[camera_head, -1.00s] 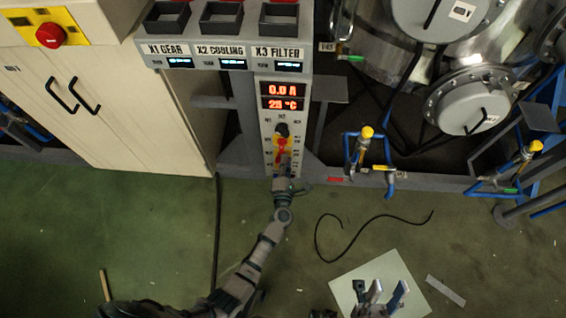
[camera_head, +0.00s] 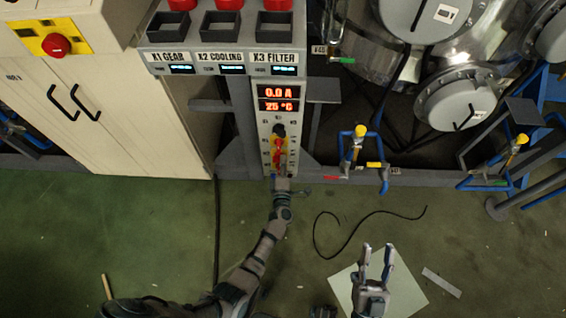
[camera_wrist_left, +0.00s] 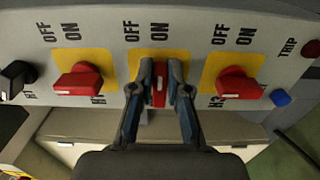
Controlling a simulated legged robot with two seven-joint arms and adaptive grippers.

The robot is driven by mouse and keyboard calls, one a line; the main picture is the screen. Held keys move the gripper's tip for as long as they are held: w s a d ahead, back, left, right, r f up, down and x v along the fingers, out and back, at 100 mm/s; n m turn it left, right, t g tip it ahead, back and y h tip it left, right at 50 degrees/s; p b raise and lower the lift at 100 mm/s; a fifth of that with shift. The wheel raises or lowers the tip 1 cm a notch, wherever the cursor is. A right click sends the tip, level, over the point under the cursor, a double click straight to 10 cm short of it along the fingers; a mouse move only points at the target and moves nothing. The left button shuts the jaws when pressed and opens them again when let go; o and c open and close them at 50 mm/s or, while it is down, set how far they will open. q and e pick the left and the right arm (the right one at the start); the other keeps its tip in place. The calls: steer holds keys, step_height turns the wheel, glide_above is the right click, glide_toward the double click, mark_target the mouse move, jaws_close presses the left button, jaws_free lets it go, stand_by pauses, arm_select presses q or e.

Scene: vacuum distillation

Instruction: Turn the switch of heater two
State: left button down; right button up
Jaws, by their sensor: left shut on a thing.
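The control panel (camera_wrist_left: 200,30) carries a row of red switches on yellow plates with OFF and ON labels. My left gripper (camera_wrist_left: 160,85) is shut on the middle red switch (camera_wrist_left: 159,92), a finger on each side. This switch stands upright in the picture, between its OFF and ON labels; its own name label is hidden. The left red switch (camera_wrist_left: 77,80) and the right one, marked H3 (camera_wrist_left: 238,86), lie sideways. In the head view my left gripper (camera_head: 281,166) is at the narrow panel's lower part. My right gripper (camera_head: 377,262) is open and empty above the floor.
A black knob (camera_wrist_left: 14,78), a blue button (camera_wrist_left: 281,97) and a red TRIP button (camera_wrist_left: 312,48) flank the switches. The display (camera_head: 279,98) reads 0.0 A and 25 °C. Blue pipes with yellow valves (camera_head: 360,131) stand right. A black cable (camera_head: 350,238) lies on the floor.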

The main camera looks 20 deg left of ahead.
arm_select(q)
steer(key=shift+d+f, duration=0.2)
steer(key=shift+f, duration=0.05)
steer(key=c, duration=1.1)
jaws_free()
steer(key=shift+c, duration=0.2)
steer(key=shift+r, duration=0.1)
steer(key=v, duration=0.7)
steer(key=shift+s, duration=0.2)
steer(key=shift+d, duration=0.15)
